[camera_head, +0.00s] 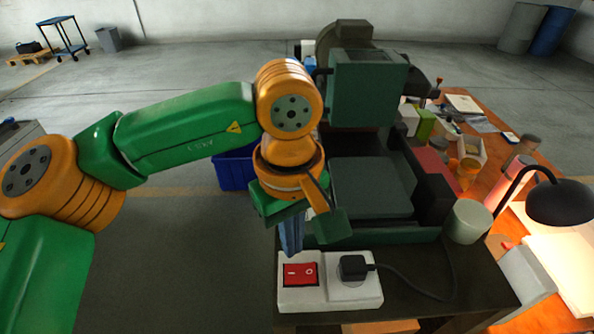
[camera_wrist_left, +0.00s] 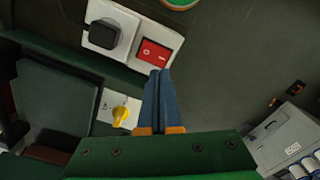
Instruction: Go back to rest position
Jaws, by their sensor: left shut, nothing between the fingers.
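My left arm comes in from the left in the head view, green and orange. My left gripper (camera_head: 291,252) has blue fingers pressed together, pointing down, with nothing between them. Its tips are just above the white power strip (camera_head: 328,303), near the red rocker switch (camera_head: 300,274). In the left wrist view, the shut fingertips (camera_wrist_left: 161,72) appear just below the red switch (camera_wrist_left: 153,53). Whether they touch the strip, I cannot tell. A black plug (camera_head: 353,268) sits in the strip's socket. My right gripper is not in view.
A green machine (camera_head: 368,90) stands on the dark bench behind the strip. A yellow knob (camera_wrist_left: 120,115) shows in the left wrist view. A black desk lamp (camera_head: 558,204) and a white cylindrical container (camera_head: 467,221) are to the right. A blue bin (camera_head: 234,172) is behind my arm. Open floor lies left.

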